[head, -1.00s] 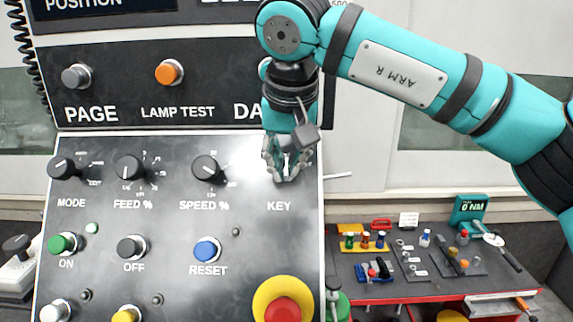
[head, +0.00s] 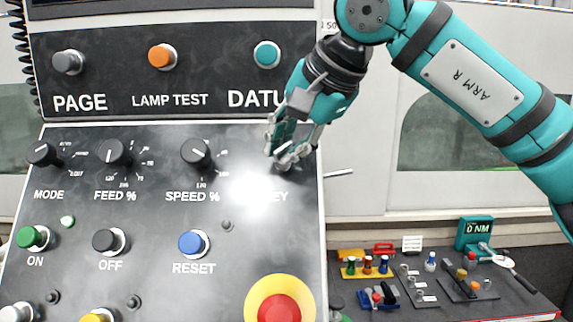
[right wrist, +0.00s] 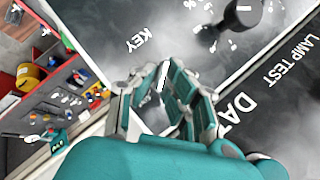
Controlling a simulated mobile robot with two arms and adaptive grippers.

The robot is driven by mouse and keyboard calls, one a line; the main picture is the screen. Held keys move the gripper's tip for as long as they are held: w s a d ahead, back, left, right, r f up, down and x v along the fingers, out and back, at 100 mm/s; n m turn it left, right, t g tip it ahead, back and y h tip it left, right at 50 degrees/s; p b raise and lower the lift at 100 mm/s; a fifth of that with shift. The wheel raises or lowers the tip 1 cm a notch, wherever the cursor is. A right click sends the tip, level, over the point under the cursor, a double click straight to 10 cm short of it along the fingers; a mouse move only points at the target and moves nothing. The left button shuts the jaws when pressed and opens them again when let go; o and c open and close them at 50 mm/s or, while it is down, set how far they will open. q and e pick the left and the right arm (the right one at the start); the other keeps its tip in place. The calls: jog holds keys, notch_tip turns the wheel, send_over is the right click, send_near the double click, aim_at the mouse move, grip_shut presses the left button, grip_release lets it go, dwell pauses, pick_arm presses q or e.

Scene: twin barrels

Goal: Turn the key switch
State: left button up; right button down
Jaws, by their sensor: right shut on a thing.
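My right gripper (head: 279,156) reaches down from the upper right, tilted, with its fingertips at the key switch above the KEY label on the panel. It is shut on the key switch, which its fingers mostly cover in the head view. In the right wrist view, the fingers (right wrist: 160,90) close around the key switch (right wrist: 164,76), of which a small pale part shows between them. The KEY label is partly lost in glare in the head view. My left gripper is not in view.
The speed knob (head: 196,153) is left of the gripper. The datum button (head: 267,54) is above and the reset button (head: 194,243) below. A red emergency button (head: 279,308) on yellow is lower down. A tool bench (head: 420,310) stands at the lower right.

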jog(key=shift+f+m+y+b, duration=0.3)
jog(key=shift+f+m+b, duration=0.05)
jog(key=shift+m+b, duration=0.4)
jog(key=c, duration=1.6)
grip_release()
jog(key=shift+r, duration=0.1)
jog(key=shift+o, duration=0.8)
jog(key=shift+w, duration=0.1)
jog(key=shift+r, duration=0.1)
jog(key=v, duration=1.1)
jog(key=shift+s+d, duration=0.2)
jog(key=shift+s, duration=0.25)
